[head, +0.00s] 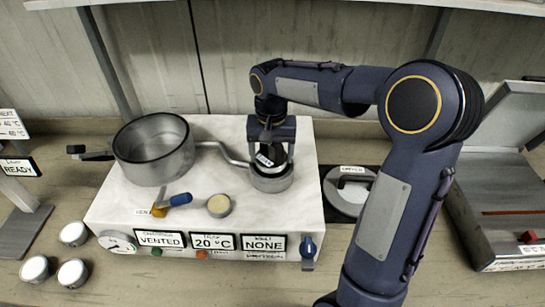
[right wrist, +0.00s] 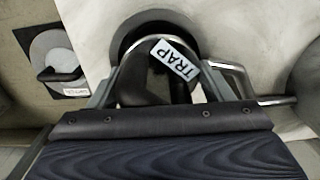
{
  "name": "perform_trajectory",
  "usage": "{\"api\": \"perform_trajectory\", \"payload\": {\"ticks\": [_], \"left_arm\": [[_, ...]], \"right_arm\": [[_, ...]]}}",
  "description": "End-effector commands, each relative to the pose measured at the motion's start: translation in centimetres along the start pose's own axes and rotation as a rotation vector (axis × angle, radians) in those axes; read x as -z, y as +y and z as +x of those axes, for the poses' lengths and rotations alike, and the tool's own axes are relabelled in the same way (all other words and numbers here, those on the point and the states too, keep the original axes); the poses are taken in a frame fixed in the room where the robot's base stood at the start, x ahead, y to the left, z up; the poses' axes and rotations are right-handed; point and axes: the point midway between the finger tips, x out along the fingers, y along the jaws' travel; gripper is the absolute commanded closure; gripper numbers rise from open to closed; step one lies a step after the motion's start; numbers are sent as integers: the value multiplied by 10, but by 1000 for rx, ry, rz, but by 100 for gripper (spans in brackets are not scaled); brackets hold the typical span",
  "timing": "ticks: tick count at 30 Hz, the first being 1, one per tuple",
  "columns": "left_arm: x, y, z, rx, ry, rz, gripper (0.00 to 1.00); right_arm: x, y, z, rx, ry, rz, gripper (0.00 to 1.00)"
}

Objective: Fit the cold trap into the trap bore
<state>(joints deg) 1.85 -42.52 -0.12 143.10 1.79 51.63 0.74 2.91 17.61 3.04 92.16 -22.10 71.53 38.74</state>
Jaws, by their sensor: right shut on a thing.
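The cold trap (head: 264,159) is a dark piece with a white label, and the label reads TRAP in the right wrist view (right wrist: 173,60). My right gripper (head: 271,150) is shut on the cold trap from above. The trap's lower end is at the mouth of the trap bore (head: 272,182), a grey metal cylinder on the white bench unit. The bore's dark rim (right wrist: 130,28) shows around the trap in the right wrist view. How deep the trap sits is hidden by the gripper and the rim. My left gripper is not in view.
A large round grey chamber (head: 153,165) stands left on the white unit (head: 215,135), joined to the bore by a bent pipe (head: 222,148). A handled lid (head: 349,190) sits to the right.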

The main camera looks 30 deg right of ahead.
Motion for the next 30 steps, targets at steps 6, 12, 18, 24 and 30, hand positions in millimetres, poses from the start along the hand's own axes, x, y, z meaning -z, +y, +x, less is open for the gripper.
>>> {"api": "perform_trajectory", "payload": {"ticks": [6, 12, 18, 24, 30], "left_arm": [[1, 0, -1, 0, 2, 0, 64], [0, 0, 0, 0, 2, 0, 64], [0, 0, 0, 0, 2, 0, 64], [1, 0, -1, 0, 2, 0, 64], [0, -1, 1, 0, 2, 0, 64]], "right_arm": [[0, 0, -2, 0, 1, 1, 69], [0, 1, 1, -2, 0, 1, 17], [0, 1, 1, -2, 0, 1, 5], [0, 1, -1, -1, 0, 1, 5], [1, 0, -24, 1, 5, 2, 5]]}}
